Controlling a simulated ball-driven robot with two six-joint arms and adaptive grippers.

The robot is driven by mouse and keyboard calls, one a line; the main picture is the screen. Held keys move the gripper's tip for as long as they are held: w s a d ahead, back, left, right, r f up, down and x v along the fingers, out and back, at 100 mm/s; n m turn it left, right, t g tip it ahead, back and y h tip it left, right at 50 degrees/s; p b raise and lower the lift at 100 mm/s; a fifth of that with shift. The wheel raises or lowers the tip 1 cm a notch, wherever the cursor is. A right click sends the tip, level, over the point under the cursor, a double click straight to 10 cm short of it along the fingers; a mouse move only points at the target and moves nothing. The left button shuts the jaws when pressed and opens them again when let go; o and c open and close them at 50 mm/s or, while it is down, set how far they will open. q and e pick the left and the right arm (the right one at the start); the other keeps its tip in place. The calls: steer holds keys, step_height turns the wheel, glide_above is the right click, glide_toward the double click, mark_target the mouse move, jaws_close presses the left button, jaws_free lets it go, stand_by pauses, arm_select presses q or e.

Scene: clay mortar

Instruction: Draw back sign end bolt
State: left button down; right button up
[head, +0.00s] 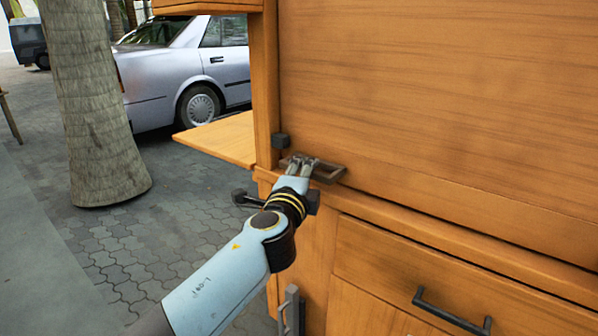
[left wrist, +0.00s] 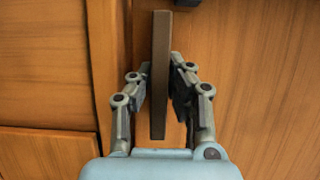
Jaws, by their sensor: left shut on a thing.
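A flat brown bolt handle (head: 330,173) sticks out low on the wooden cabinet, at the left end of the large upper panel. In the left wrist view it is a long upright bar (left wrist: 160,70) between my fingers. My left gripper (head: 303,162) is shut on this handle; its fingers hide part of it in the head view. The fingers also show on both sides of the bar in the left wrist view (left wrist: 160,93). Whatever the bolt slides in is hidden. My right gripper is not in view.
A small black knob (head: 280,141) sits on the post just above my left gripper. A wooden side shelf (head: 222,139) juts out left. A drawer with a dark handle (head: 450,312) is lower right. A grey upright handle (head: 291,312) is below. A tree trunk (head: 95,100) stands left.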

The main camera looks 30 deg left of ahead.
arm_select(q)
steer(key=shift+d+f, duration=0.1)
steer(key=shift+f, duration=0.15)
steer(key=c, duration=1.2)
jaws_free()
steer(key=shift+d+r, duration=0.1)
steer(key=shift+r, duration=0.05)
steer(key=shift+c, duration=0.2)
steer(key=v, duration=1.2)
steer(key=s+a+f+n+g+h, duration=0.1)
steer(key=s+f+n+g, duration=0.15)
steer(key=s+f, duration=0.65)
steer(key=s+f+n+g+h, duration=0.15)
steer(key=f+g, duration=0.25)
steer(key=f, duration=1.1)
steer(key=s+a+f+n+g+h, duration=0.1)
steer(key=s+f+g, duration=0.35)
steer(key=f, duration=0.75)
steer(key=s+a+f+n+g, duration=0.1)
steer(key=s+f+n, duration=0.3)
steer(key=s, duration=1.1)
steer(key=s+f+n+g+h, duration=0.1)
steer(key=s+f+n+g, duration=0.3)
steer(key=s+f, duration=0.5)
steer(key=s+n, duration=0.1)
steer(key=s, duration=0.5)
steer(key=shift+s+a+f+g, duration=0.15)
steer(key=shift+s+a+g, duration=0.15)
steer(key=shift+a, duration=0.05)
